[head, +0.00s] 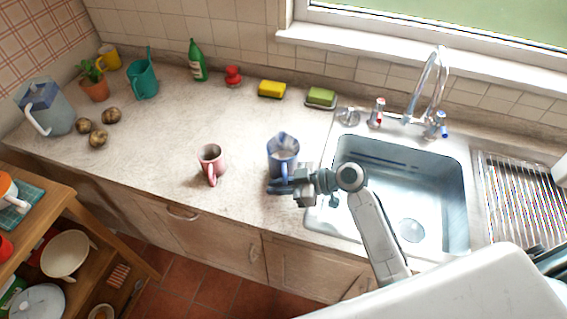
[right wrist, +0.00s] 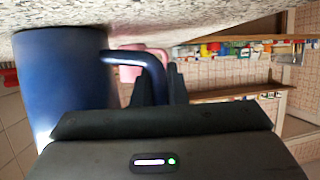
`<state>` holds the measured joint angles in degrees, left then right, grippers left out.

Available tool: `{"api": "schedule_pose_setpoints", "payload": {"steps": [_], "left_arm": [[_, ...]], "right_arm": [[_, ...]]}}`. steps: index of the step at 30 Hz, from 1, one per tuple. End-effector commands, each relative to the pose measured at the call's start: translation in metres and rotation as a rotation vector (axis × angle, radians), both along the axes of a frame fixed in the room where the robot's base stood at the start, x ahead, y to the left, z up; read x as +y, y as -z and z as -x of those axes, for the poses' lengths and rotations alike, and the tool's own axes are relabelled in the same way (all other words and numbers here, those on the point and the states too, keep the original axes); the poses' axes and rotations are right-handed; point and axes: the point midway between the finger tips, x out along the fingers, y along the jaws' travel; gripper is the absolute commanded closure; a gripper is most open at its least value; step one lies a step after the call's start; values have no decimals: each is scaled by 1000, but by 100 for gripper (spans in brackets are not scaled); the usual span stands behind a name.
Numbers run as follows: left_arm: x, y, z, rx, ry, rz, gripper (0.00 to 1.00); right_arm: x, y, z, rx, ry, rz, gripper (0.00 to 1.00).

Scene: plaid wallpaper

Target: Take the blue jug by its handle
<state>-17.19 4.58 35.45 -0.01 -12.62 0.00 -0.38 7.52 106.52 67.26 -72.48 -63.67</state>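The blue jug (head: 283,148) stands upright on the counter, just left of the sink, with its handle toward the front edge. In the right wrist view, which is upside down, the jug (right wrist: 60,80) fills the left side and its handle (right wrist: 122,57) reaches right. My right gripper (head: 283,187) is at the handle. Its two dark fingers (right wrist: 159,88) are close together on both sides of the handle's outer part, with little or no gap, and look shut on it. The handle's far end is hidden by the fingers. My left gripper is not in view.
A pink mug (head: 211,162) stands left of the jug. The sink (head: 455,190) lies right of it. Yellow (head: 271,89) and green (head: 321,97) sponges lie behind. A pitcher (head: 48,108) and a teal watering can (head: 143,80) stand far left. The counter between is mostly clear.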

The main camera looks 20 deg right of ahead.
Motion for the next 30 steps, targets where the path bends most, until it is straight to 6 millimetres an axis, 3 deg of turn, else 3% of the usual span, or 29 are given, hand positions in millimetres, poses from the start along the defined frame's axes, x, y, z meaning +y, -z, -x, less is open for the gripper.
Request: {"api": "schedule_pose_setpoints", "payload": {"steps": [17, 30], "left_arm": [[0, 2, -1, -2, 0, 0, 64], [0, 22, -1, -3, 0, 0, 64]], "right_arm": [[0, -5, -1, -5, 0, -1, 100], [0, -36, -1, -8, -1, -1, 100]]}}
